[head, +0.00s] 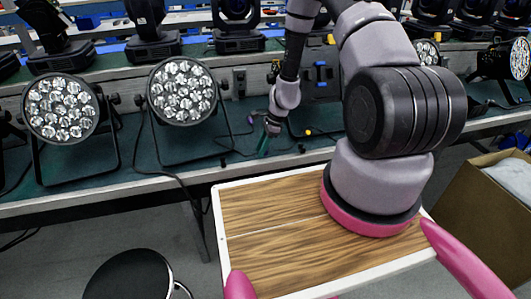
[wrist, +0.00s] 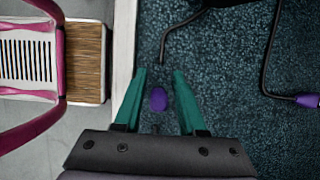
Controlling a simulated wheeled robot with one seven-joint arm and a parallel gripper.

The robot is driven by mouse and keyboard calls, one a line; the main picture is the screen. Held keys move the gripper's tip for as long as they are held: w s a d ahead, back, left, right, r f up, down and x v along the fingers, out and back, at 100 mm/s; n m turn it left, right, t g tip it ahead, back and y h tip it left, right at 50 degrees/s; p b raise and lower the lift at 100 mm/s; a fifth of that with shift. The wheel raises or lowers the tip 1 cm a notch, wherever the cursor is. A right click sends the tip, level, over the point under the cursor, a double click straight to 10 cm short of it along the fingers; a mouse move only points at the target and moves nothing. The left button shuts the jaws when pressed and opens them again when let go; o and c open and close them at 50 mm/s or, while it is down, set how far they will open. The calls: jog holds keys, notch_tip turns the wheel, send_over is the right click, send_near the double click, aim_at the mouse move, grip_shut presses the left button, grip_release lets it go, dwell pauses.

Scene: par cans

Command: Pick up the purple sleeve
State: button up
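My gripper (wrist: 160,72) is open, its two teal fingers spread and pointing down at the bench. A small purple oval piece (wrist: 158,99) shows between the fingers in the wrist view, with a gap on each side; I cannot tell how far below them it lies. A second purple piece, a sleeve on a black cable end (wrist: 308,100), lies at the right edge of that view, apart from the gripper. In the head view my gripper (head: 264,149) is over the bench between lamps, and a small purple spot (head: 251,119) shows just left of it.
The dark teal bench mat (wrist: 240,70) has a pale front edge (wrist: 124,50). Par cans (head: 61,107) (head: 181,90) stand on the left, with loose black cables around them. A small orange piece (head: 308,132) lies right of the gripper. A cardboard box (head: 485,205) stands at the right.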

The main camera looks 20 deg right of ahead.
grip_shut()
jog(key=shift+r, duration=0.1)
notch_tip(320, 180, up, 10)
dwell(0.6)
